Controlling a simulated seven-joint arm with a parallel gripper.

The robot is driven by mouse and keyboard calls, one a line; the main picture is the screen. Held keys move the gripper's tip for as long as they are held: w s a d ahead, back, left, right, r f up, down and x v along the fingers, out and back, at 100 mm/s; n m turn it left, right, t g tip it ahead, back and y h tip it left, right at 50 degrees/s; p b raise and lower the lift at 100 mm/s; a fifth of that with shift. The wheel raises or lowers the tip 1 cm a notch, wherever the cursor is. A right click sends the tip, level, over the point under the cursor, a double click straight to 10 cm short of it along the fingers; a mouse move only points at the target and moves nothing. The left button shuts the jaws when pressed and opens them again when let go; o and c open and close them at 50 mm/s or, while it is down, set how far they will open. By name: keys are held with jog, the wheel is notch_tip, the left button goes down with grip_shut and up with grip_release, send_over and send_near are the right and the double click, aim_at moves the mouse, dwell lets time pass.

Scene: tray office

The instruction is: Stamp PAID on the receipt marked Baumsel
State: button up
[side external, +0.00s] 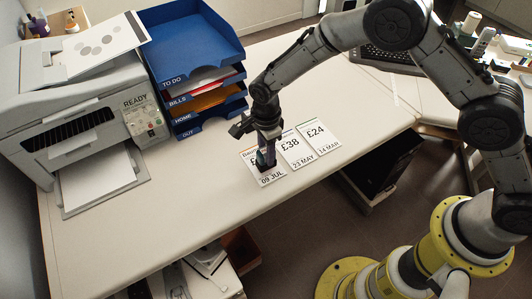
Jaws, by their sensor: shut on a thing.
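My gripper (265,131) points down over the leftmost of three white receipts and is shut on a dark stamp (266,157). The stamp is upright over the lower part of that receipt (273,177); I cannot tell whether it touches the paper. The receipt reads "09 JUL" at the bottom, and its top line begins "Ba"; the rest is hidden by the stamp and gripper. Beside it lie a receipt (292,148) reading "£38, 23 MAY" and a receipt (317,135) reading "£24, 14 MAR". Any print under the stamp is hidden.
A blue tray stack (204,50) labelled TO DO, BILLS, HOME and OUT stands behind and left of the receipts. A grey printer (72,109) marked READY is at the left. The desk (190,200) in front is clear. A keyboard (388,56) lies at the back right.

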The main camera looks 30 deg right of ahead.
jog(key=shift+r, duration=3)
